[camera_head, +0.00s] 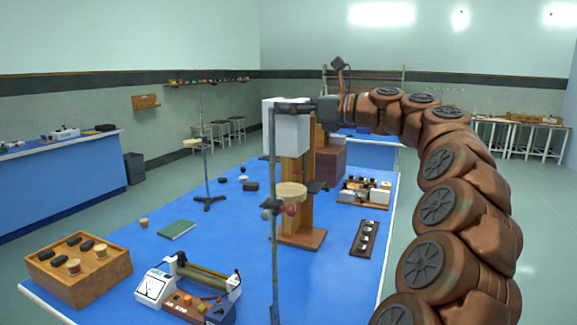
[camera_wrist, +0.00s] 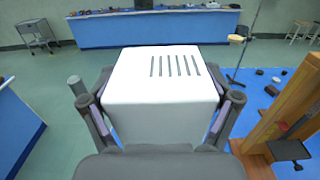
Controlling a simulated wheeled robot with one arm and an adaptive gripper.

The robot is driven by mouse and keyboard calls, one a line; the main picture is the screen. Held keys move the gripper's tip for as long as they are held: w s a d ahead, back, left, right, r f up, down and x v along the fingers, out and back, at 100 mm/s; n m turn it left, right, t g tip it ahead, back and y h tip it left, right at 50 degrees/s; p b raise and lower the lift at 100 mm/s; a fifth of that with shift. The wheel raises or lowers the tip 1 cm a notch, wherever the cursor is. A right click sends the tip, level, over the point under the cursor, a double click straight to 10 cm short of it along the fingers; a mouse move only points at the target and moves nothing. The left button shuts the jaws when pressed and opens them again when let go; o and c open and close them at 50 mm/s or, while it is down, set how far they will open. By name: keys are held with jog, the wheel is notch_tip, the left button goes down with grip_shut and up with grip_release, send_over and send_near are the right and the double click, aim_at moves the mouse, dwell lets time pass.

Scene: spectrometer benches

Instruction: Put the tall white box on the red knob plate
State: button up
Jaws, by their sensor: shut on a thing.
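The tall white box (camera_head: 284,134) is held upright in the air above the blue table. My gripper (camera_head: 300,107) is shut on it near its top. In the wrist view the white box (camera_wrist: 160,75) fills the middle, slotted face up, with a finger on each side. A round tan plate (camera_head: 289,190) with a red knob (camera_head: 291,209) beneath it is clamped to the near stand's rod (camera_head: 273,250). In the head view the box appears above this plate, with a gap between them; their depth offset is unclear. The plate is not clearly visible in the wrist view.
A wooden upright apparatus (camera_head: 302,238) stands close behind the plate. A second stand with a round plate (camera_head: 192,143) is farther left. A wooden tray (camera_head: 85,285), a meter device (camera_head: 155,287) and a green book (camera_head: 177,230) occupy the near left. Bare table lies between them.

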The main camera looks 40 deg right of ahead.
aim_at(291, 143)
jog(key=shift+f, duration=4.25)
jog(key=shift+f, duration=0.1)
jog(key=o, duration=1.5)
jog(key=shift+s+d, duration=0.1)
jog(key=b+v, duration=0.1)
jog(key=v, duration=1)
jog(key=shift+s+d, duration=0.2)
jog(key=shift+s, duration=0.15)
